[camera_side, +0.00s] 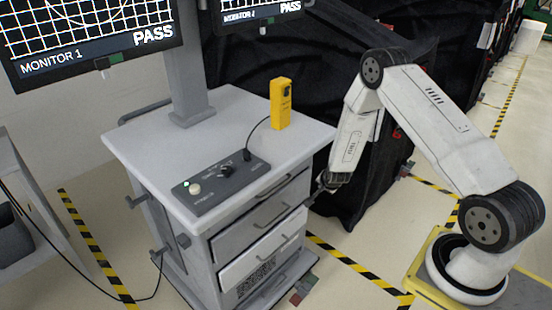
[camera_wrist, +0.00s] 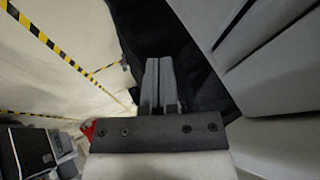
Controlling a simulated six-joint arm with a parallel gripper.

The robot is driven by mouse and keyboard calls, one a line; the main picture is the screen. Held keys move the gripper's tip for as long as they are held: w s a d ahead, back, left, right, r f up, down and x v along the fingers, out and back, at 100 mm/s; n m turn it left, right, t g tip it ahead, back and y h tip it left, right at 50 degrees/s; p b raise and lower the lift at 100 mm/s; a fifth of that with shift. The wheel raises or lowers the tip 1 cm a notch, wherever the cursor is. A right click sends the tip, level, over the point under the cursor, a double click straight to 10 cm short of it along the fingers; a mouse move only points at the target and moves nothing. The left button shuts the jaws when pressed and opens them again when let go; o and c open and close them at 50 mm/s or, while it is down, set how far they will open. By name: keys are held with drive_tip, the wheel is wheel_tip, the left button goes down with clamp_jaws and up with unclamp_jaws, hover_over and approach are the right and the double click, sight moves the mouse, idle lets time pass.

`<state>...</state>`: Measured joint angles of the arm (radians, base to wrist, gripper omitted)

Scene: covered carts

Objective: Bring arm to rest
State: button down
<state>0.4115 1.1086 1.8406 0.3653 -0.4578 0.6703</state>
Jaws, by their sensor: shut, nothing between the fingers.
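My gripper (camera_side: 325,184) is at the right side of the grey cart (camera_side: 150,150), close to its drawer fronts and below the top. I cannot tell from the side view whether it touches the cart. In the wrist view my gripper's fingers (camera_wrist: 159,66) are together with nothing between them. Grey drawer fronts (camera_wrist: 275,85) fill the right of the wrist view. In the side view the bottom drawer (camera_side: 262,250) stands out slightly from those above it.
A yellow handheld device (camera_side: 281,104) stands on the cart top, cabled to a dark control box (camera_side: 222,184) with a lit green light. Two monitors rise above, both showing PASS. Black-draped carts (camera_side: 300,60) stand behind. Yellow-black tape (camera_side: 360,272) marks the open floor.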

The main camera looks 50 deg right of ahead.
drive_tip(key=shift+a+r, duration=0.1)
drive_tip(key=shift+r, duration=0.15)
drive_tip(key=s+a+r+n+y, duration=0.25)
drive_tip(key=a+r+n, duration=0.55)
drive_tip(key=a+r, duration=0.45)
drive_tip(key=s+a+r+n+g+y, duration=0.1)
drive_tip(key=s+a+r+n, duration=0.3)
drive_tip(key=s+r, duration=0.1)
drive_tip(key=s+a+r+n+g+y, duration=0.1)
drive_tip(key=s+a+r+n, duration=0.3)
drive_tip(key=s, duration=0.4)
drive_tip(key=shift+s+a+r+n+g, duration=0.2)
drive_tip(key=shift+a+r+n+g, duration=0.2)
drive_tip(key=shift+a+r+g, duration=0.3)
